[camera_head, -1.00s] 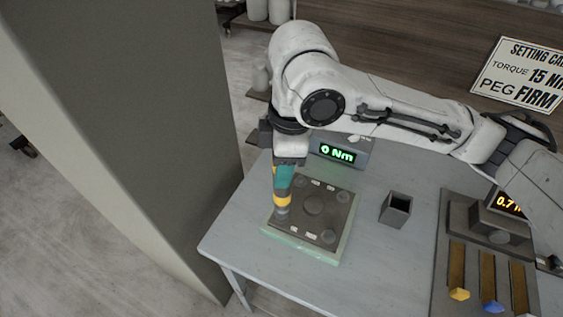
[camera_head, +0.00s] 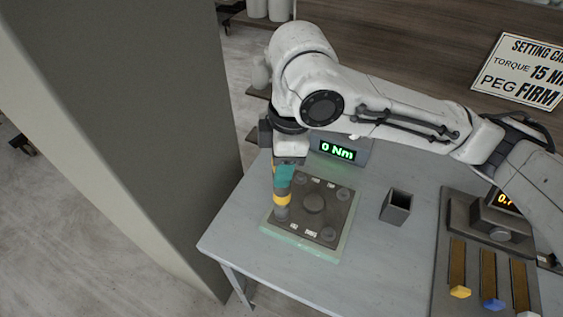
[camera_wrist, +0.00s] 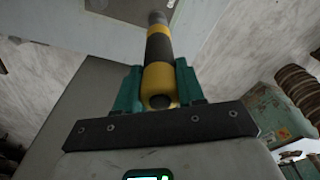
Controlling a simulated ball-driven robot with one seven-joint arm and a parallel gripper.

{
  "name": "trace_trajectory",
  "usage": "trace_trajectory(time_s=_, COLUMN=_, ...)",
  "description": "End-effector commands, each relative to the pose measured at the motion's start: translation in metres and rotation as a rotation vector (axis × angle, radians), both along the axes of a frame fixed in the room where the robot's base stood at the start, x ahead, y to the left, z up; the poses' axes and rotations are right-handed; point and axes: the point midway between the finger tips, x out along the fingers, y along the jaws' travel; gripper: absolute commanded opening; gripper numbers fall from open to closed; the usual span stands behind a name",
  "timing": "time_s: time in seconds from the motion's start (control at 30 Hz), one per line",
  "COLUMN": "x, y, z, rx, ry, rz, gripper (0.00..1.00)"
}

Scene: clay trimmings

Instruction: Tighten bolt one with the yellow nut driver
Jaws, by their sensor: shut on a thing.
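My gripper (camera_head: 284,176) is shut on the yellow nut driver (camera_head: 282,199), which stands about upright with its grey tip down at the near left corner of the dark plate (camera_head: 338,207). In the wrist view the driver (camera_wrist: 158,80), yellow with dark bands, sits between my teal fingers. The bolt under its tip is hidden, and I cannot tell whether the tip is seated on it. The display (camera_head: 338,151) behind the plate reads 0 Nm.
A small dark open box (camera_head: 396,207) stands right of the plate. Further right is a rack (camera_head: 447,272) with yellow, blue and white-tipped items and a partly hidden orange display. A sign (camera_head: 522,73) reads torque 15 and peg firm. A grey pillar (camera_head: 130,120) stands close left.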

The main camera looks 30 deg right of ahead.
Motion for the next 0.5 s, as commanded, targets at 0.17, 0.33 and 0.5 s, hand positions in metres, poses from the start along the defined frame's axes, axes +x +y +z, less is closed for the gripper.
trace_trajectory(time_s=0.17, x=0.0003, y=-0.0001, z=-0.0024, rx=0.0, ry=-0.001, rz=0.0, gripper=0.02)
trace_trajectory(time_s=0.33, x=0.0002, y=-0.0002, z=-0.0046, rx=0.0, ry=-0.001, rz=0.0, gripper=0.02)
trace_trajectory(time_s=0.5, x=0.0003, y=-0.0001, z=-0.0068, rx=0.0, ry=-0.001, rz=0.0, gripper=0.02)
